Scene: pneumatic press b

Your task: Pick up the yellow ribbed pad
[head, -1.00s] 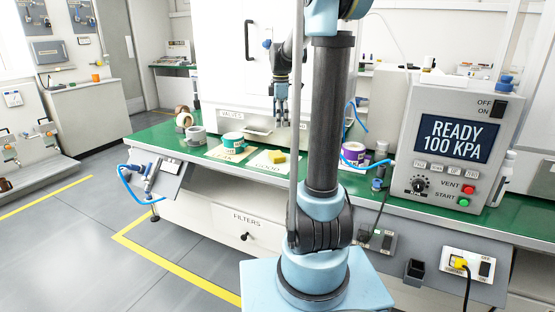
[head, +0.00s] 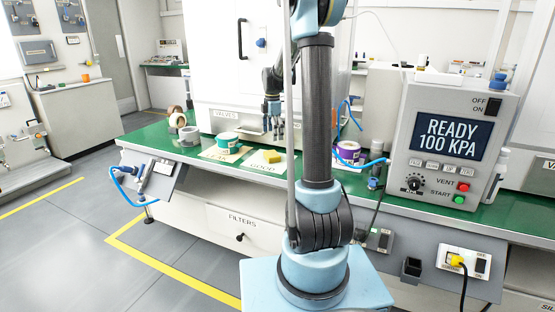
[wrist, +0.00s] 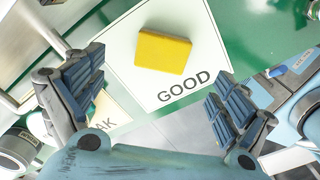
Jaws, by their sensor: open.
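The yellow ribbed pad (head: 272,156) lies on a white card (head: 257,167) marked GOOD on the green bench top. In the wrist view the pad (wrist: 163,52) sits on the card above the printed word, and its ribs are too small to make out. My gripper (head: 273,135) is above the bench, close to the pad and toward the back of it. In the wrist view my gripper (wrist: 152,90) has its two blue-padded fingers wide apart with nothing between them. The pad shows beyond the fingers, apart from them.
A purple roll (head: 348,152) and a blue hose lie to the right.

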